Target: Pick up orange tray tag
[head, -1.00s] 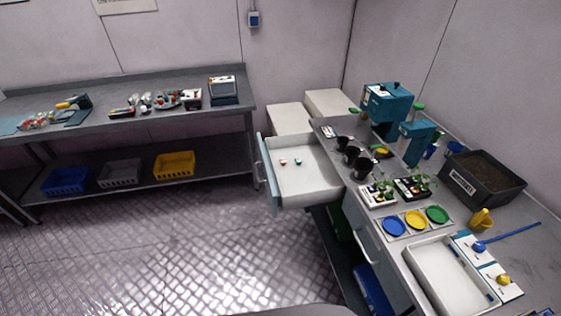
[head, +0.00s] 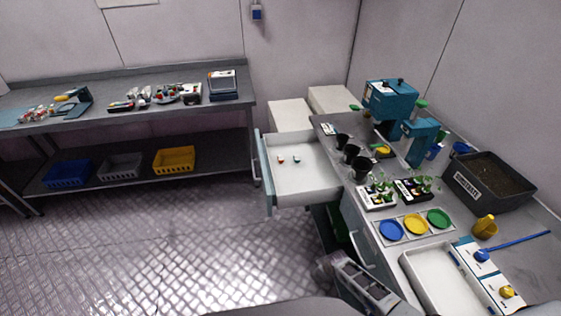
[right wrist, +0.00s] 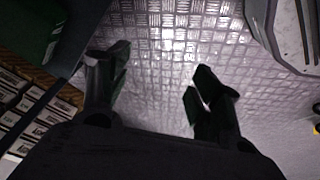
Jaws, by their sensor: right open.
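The open drawer (head: 318,191) holds two small tags lying apart on its white floor. The left one (head: 282,160) has a red-orange part and may be the orange tray tag; the right one (head: 297,160) looks white with a dark or greenish part. They are too small to read. My right gripper shows in the right wrist view (right wrist: 158,72), with its two dark fingers apart, nothing between them and the metal floor beyond. In the head view, my right arm is low beside the bench, well below and right of the drawer. My left gripper is not in view.
The right bench bears black cups, plants, blue, yellow and green discs (head: 415,224), a white tray (head: 408,257) and a dark soil bin (head: 447,178). A green crate is under the drawer. The left bench (head: 130,105) stands far off. The floor between is clear.

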